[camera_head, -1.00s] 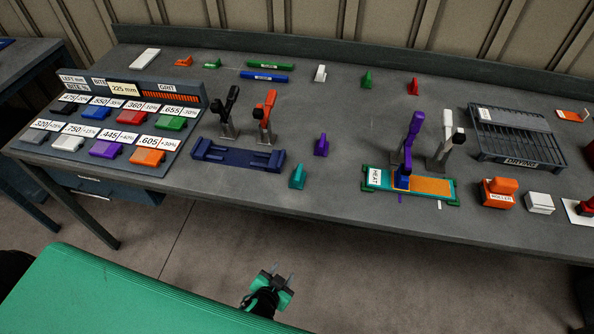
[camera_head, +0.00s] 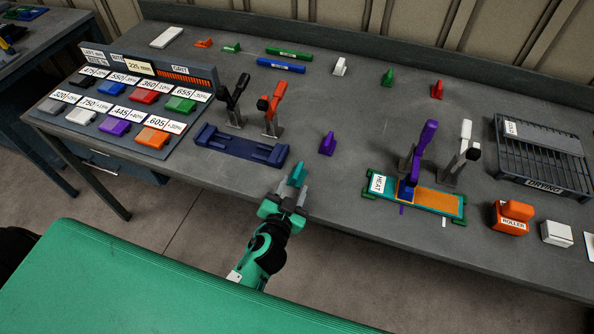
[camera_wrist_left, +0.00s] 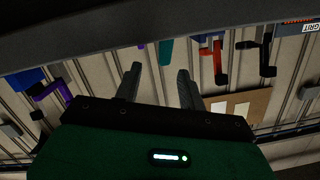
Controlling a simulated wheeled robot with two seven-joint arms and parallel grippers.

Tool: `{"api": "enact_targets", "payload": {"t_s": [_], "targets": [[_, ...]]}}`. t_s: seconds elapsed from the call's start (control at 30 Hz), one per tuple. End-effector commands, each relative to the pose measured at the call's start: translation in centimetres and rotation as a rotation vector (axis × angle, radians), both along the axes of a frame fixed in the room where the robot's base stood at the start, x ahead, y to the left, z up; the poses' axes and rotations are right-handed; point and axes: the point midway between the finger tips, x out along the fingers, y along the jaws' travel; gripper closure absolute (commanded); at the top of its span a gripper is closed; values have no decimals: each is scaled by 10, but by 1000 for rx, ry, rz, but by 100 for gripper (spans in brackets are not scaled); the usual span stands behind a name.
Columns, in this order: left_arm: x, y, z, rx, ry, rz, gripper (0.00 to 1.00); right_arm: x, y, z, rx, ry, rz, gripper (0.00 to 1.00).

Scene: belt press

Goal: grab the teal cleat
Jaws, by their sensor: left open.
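The teal cleat (camera_head: 297,174) stands near the front edge of the bench, in front of the purple cleat. My left gripper (camera_head: 289,189) is open at the bench's front edge, with its fingertips close to the teal cleat. In the left wrist view the teal cleat (camera_wrist_left: 166,50) shows just beyond and between the two spread fingers (camera_wrist_left: 159,74). I cannot tell whether a finger touches it. The lower part of the cleat is partly hidden by the gripper in the head view. My right gripper is not in view.
A purple cleat (camera_head: 327,144) stands behind and to the right. A dark blue fixture (camera_head: 240,146) lies to the left, with black and orange clamps (camera_head: 271,112) behind it. The bench between is clear.

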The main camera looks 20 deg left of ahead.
Motion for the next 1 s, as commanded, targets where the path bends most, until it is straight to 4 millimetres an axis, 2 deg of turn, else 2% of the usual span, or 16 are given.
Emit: {"api": "enact_targets", "payload": {"t_s": [0.1, 0.37, 0.63, 0.8, 1.0], "targets": [[14, 0, -1, 1, 0, 0, 59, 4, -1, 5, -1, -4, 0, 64], [29, 2, -3, 3, 1, 1, 59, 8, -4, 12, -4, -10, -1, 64], [64, 6, -10, 1, 0, 0, 59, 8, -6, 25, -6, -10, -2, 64], [71, 6, -12, 1, 1, 0, 59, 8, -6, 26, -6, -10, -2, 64], [71, 6, -13, 0, 1, 0, 61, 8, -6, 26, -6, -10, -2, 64]]}}
